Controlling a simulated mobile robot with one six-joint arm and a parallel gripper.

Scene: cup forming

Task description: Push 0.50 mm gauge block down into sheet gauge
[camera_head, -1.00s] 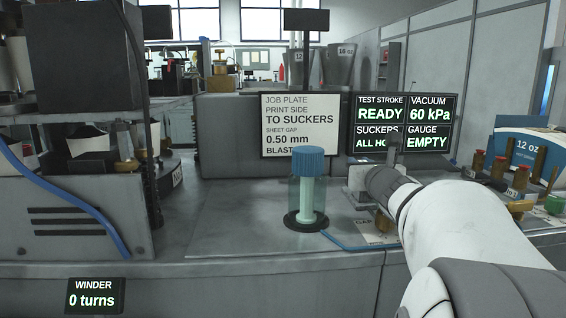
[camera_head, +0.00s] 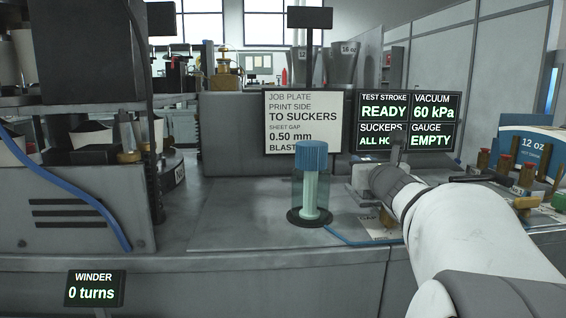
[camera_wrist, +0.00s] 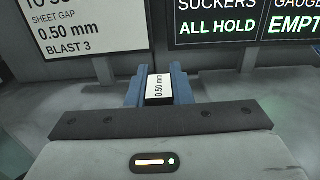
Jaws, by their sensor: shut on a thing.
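The gauge block, labelled 0.50 mm (camera_wrist: 157,87), shows in the wrist view between the two blue fingers of my gripper (camera_wrist: 158,74). My gripper is shut on it, with the white labelled face toward the camera. In the head view my arm reaches in from the right, and its wrist hides the fingers and the block. A small grey metal block-shaped fixture (camera_head: 362,178), which may be the sheet gauge, stands just left of my wrist, partly covered. Whether the block touches it cannot be seen. The gauge display (camera_head: 433,136) reads EMPTY.
A clear cylinder with a blue cap (camera_head: 311,158) stands left of my wrist on the grey bench. A job plate sign (camera_head: 302,118) is behind it. Red-topped brass posts (camera_head: 483,160) stand at the right. The bench left of the cylinder (camera_head: 235,220) is clear.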

